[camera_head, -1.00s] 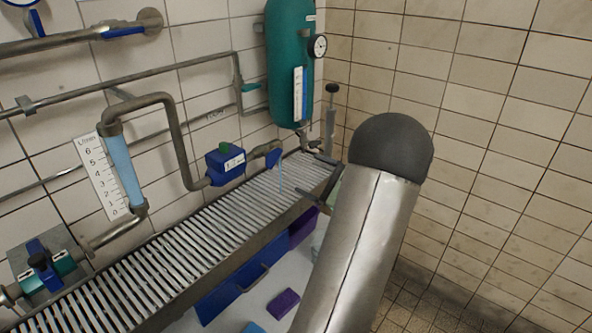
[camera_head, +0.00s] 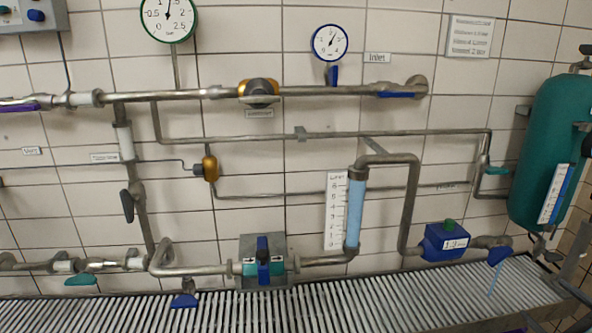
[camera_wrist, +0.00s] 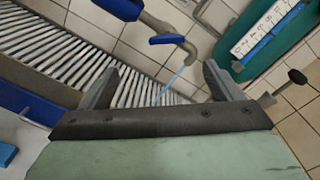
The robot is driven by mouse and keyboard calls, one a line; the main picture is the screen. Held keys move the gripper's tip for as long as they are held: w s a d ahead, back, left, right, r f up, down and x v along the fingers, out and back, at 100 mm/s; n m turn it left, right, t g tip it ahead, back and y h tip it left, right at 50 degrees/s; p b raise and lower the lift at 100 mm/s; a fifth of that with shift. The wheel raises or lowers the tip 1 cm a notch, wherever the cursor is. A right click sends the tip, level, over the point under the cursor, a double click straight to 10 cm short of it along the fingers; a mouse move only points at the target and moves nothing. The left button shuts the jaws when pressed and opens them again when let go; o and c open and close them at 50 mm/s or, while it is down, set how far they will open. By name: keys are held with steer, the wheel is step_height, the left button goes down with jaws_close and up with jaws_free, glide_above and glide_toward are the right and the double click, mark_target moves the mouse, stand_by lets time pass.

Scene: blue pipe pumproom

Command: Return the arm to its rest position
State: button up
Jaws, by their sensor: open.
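My gripper (camera_wrist: 160,84) is in the wrist view, its two dark fingers spread wide with nothing gripped between them. Beyond the fingers is a blue-handled outlet tap (camera_wrist: 172,39), with a thin light-blue stream falling from it towards the slatted grating (camera_wrist: 45,45). In the head view this tap (camera_head: 499,254) is at the lower right, to the right of a blue box valve with a green top (camera_head: 445,241). Only dark parts near the lower right edge of the head view may belong to my gripper; most of the arm is out of that view.
A green tank (camera_head: 545,150) with a level scale stands at the right. The grating (camera_head: 380,305) runs along the wall under the pipes. A sight tube (camera_head: 355,212), a blue-handled valve (camera_head: 263,262) and gauges (camera_head: 330,42) are on the wall.

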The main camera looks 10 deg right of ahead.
steer(key=w+a+r+n+g+y+p, duration=0.1)
steer(key=w+a+n+g+y, duration=0.2)
steer(key=w+a+n+y, duration=0.55)
steer(key=w+a+n+g+y+p, duration=0.2)
steer(key=a+n+g, duration=0.45)
steer(key=a, duration=1.75)
steer(key=s+a+r+n+g+h+p, duration=0.1)
steer(key=s+a+n+g+h+p, duration=0.2)
steer(key=s+a+n+g+h, duration=0.5)
steer(key=s+a+n+h, duration=0.1)
steer(key=s+a+n, duration=0.3)
steer(key=a+n, duration=0.2)
steer(key=shift+a+r+n+p, duration=0.2)
steer(key=shift+a+n+p, duration=0.1)
steer(key=shift+a, duration=0.65)
steer(key=shift+w, duration=0.1)
